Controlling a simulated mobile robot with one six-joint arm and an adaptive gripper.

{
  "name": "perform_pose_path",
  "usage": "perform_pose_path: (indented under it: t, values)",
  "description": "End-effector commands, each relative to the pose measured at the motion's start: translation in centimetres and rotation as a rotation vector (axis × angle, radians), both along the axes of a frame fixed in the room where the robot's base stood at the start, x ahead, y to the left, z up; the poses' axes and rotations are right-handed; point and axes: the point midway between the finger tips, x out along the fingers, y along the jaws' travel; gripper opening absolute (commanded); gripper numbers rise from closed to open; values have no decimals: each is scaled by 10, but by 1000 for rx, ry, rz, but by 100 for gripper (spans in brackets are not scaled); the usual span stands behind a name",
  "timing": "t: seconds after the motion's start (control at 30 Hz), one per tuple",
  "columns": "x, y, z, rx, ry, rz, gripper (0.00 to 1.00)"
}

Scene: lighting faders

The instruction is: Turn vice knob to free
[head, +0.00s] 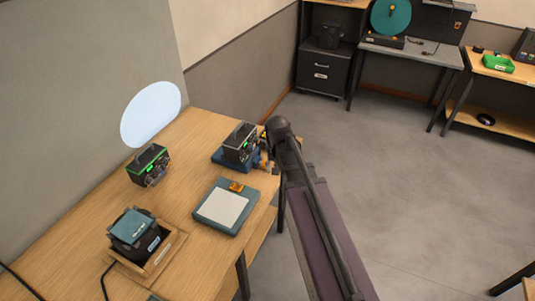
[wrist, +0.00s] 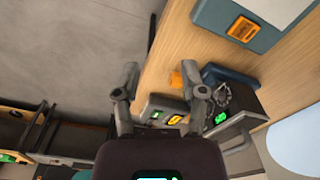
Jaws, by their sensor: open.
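A blue vice (head: 228,160) stands at the right edge of the wooden table in the head view, with a black box (head: 240,143) on it. An orange knob (head: 263,163) shows at the vice's right side. In the wrist view the orange knob (wrist: 176,79) and part of the blue vice (wrist: 228,74) lie near the right finger. My gripper (wrist: 160,74) is open, with nothing held between its fingers. The knob appears just inside the right finger; I cannot tell any contact. In the head view my arm's end is beside the vice, and the fingers are not clear. The knob's markings cannot be read.
The table (head: 190,140) also holds a second black box with green trim (head: 148,164), a teal board with a white sheet (head: 224,208), and a wooden tray (head: 172,262) holding a dark device. Open floor (head: 410,180) lies to the right; benches stand at the back.

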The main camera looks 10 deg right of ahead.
Motion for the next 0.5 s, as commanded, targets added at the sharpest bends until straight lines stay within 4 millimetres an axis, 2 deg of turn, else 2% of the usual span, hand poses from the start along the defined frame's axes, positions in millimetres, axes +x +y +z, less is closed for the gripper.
perform_pose_path:
  t: [0.03, 0.4, 0.5]
  values:
    - [20, 0, 4, 1, 3, -28, 54]
    - [130, 0, 5, 10, 31, -288, 54]
    - [153, 1, 5, 10, 38, -347, 54]
